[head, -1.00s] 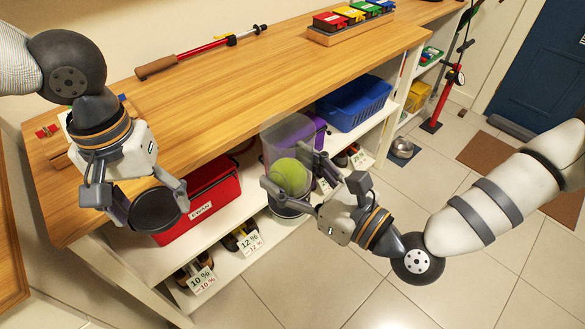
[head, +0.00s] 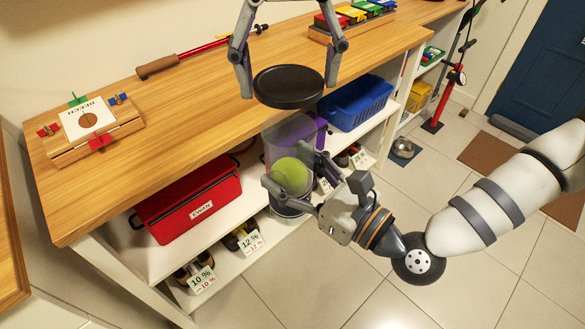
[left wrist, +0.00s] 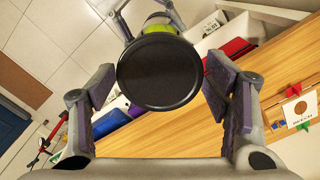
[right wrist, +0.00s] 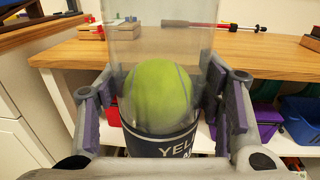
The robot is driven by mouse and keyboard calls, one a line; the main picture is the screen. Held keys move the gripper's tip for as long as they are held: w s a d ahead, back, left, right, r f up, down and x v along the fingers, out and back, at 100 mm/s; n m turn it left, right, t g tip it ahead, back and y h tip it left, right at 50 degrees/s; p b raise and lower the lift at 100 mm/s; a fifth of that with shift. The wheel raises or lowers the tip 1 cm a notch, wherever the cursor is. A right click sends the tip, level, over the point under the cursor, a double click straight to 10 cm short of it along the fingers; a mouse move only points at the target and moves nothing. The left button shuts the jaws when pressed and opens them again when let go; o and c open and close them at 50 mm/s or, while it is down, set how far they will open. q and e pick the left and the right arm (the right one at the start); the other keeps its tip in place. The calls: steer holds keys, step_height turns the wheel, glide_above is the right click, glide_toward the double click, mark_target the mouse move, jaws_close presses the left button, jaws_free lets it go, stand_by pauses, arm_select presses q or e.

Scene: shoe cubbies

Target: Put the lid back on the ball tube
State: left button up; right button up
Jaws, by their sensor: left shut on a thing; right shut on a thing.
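The dark round lid (head: 288,88) is held level between the fingers of my left gripper (head: 288,78). The lid also shows in the left wrist view (left wrist: 158,72). My right gripper (head: 297,178) is shut around the ball tube (head: 284,134), a clear upright cylinder with a dark lettered label low down (right wrist: 170,143). A yellow-green tennis ball (right wrist: 160,95) sits inside the tube. In the head view the lid appears just above the tube's top and hides its far rim. The gap between them is hard to judge. The right wrist view does not show the lid.
The wooden bench top (head: 205,105) lies behind the tube, with a puzzle board (head: 88,125) and a red pump-like tool (head: 200,50) on it. A red box (head: 190,200) and a blue basket (head: 355,102) stand on the shelves below. Open tiled floor lies in front.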

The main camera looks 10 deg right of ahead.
mark_target(290, 117)
arm_select(q)
steer(key=shift+f, duration=2.05)
steer(key=shift+f, duration=0.85)
steer(key=shift+f, duration=0.65)
steer(key=o, duration=0.8)
steer(key=shift+r, duration=0.1)
